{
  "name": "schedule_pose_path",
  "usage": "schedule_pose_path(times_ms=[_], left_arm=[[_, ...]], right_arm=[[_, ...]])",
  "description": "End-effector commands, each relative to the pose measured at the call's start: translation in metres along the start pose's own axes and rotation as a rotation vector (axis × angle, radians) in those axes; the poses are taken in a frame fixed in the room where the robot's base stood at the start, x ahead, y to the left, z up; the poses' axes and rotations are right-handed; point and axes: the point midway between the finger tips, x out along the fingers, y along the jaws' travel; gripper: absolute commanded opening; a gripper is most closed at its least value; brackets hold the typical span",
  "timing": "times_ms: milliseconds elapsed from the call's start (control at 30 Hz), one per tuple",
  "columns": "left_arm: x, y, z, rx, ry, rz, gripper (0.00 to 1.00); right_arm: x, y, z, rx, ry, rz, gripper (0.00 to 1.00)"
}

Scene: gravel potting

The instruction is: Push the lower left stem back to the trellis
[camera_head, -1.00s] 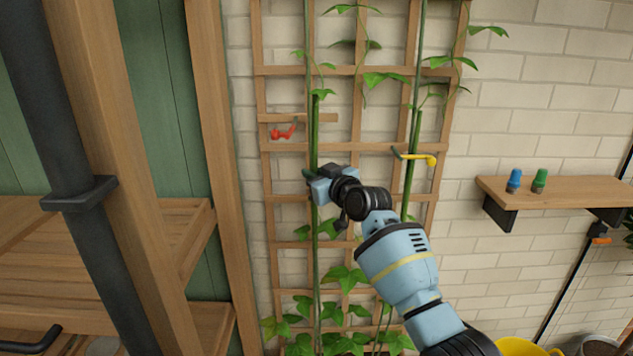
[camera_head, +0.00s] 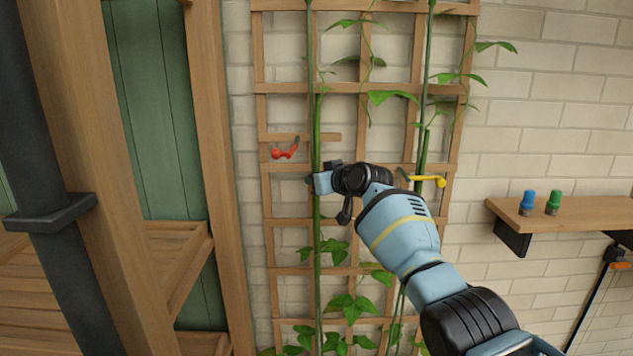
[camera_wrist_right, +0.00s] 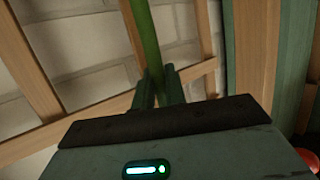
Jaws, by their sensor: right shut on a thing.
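The left green stem (camera_head: 317,240) runs upright in front of the wooden trellis (camera_head: 341,88). My right gripper (camera_head: 313,180) is at this stem, just below the red clip (camera_head: 285,151). In the right wrist view the stem (camera_wrist_right: 145,35) passes between the two dark fingers of the gripper (camera_wrist_right: 158,88), which are shut on it. The trellis slats (camera_wrist_right: 105,118) lie close behind the fingers. Whether the stem touches the slats there cannot be told. My left gripper is not in view.
A yellow clip (camera_head: 428,180) sits at the right stem (camera_head: 422,150). A wall shelf (camera_head: 575,216) at the right carries a blue (camera_head: 527,203) and a green (camera_head: 553,203) small item. A wooden post (camera_head: 212,130) stands left of the trellis.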

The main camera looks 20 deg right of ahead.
Motion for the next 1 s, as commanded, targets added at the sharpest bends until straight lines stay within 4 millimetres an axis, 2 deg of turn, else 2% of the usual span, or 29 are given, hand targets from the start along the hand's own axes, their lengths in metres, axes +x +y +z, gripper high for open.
schedule_pose_path(times_ms=[133,167,300,667,1000], left_arm=[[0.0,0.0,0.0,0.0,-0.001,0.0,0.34],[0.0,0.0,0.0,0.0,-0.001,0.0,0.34],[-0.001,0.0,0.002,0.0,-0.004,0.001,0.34],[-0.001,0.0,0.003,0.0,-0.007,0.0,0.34],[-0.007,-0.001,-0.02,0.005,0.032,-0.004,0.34]], right_arm=[[-0.001,0.003,-0.002,0.0,0.005,0.005,0.0],[-0.001,0.003,-0.002,0.0,0.006,0.005,0.15],[-0.001,0.002,-0.003,0.0,0.006,0.005,0.34],[-0.003,0.002,-0.003,-0.001,0.006,0.003,0.34],[-0.035,0.002,-0.007,-0.003,0.012,0.005,0.34]])
